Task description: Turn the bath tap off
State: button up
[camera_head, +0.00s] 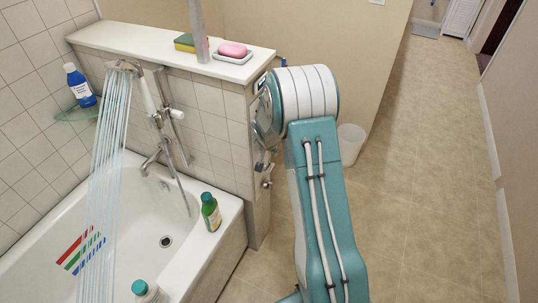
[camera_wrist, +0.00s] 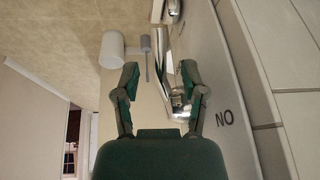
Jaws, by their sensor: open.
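Water streams from the shower head (camera_head: 124,66) into the white bathtub (camera_head: 190,262). A chrome mixer with a spout (camera_head: 150,162) is on the tiled wall over the tub. In the wrist view, a long chrome fitting (camera_wrist: 173,80), seemingly the tap lever, stands against a pale panel marked with upside-down letters (camera_wrist: 224,118) that read "ON". My gripper (camera_wrist: 159,67) is open, with its fingers spread. The chrome fitting lies between the fingers, close to the right one; I cannot tell whether they touch. In the head view, my arm hides most of the gripper at the partition end.
A green bottle (camera_head: 211,212) and a white-and-teal bottle (camera_head: 146,291) stand on the tub rim. A pink soap (camera_head: 233,49) and a sponge (camera_head: 186,42) are on the partition ledge. A white bin (camera_head: 350,144) stands behind my arm. The floor to the right is clear.

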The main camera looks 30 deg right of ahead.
aim_at(269, 154)
jog(key=shift+x, duration=1.5)
grip_shut()
